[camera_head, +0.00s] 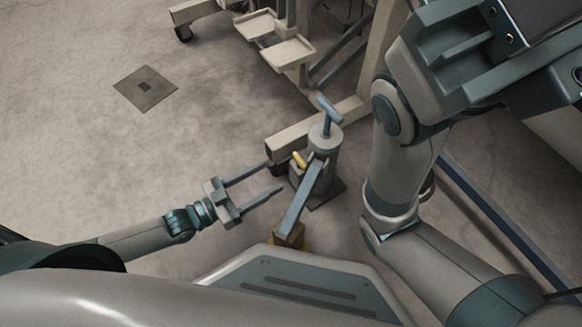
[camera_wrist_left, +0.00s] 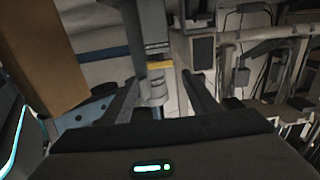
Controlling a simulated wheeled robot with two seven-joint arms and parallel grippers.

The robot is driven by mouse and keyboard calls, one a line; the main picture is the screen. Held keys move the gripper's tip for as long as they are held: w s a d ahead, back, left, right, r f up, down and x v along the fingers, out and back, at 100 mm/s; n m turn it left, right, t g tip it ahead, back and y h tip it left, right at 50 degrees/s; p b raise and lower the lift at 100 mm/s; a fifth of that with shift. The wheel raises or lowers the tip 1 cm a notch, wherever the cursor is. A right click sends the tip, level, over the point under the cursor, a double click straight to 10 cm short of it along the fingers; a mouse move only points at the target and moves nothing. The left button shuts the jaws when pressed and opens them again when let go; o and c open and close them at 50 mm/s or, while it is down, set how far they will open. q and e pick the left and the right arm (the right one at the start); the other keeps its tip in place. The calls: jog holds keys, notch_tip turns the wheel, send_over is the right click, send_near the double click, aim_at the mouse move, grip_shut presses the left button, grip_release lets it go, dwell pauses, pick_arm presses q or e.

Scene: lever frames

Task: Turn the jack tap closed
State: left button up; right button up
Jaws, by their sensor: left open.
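The jack (camera_head: 326,143) is an upright grey cylinder with a blue-grey T-shaped top, standing on a dark base plate. Its small yellow tap (camera_head: 299,159) sticks out low on its left side and also shows in the left wrist view (camera_wrist_left: 159,65). A long blue-grey lever (camera_head: 303,200) slopes from the jack toward me. My left gripper (camera_head: 275,176) is open and empty, left of the jack, its fingers pointing at the tap with a small gap. In the wrist view the tap lies between the finger directions. My right arm rises at the right; its jaws cannot be made out.
A beige metal frame (camera_head: 288,134) stands right behind the jack, with step-like plates (camera_head: 285,52) farther back. A blue rail (camera_head: 500,215) runs along the floor at the right. The floor left of the jack is clear, apart from a flat square plate (camera_head: 145,88).

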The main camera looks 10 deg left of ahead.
aim_at(298, 162)
pick_arm(q)
jog(key=b+x, duration=0.3)
jog(key=x, duration=0.5)
jog(key=shift+w+d, duration=0.2)
jog(key=c, duration=0.8)
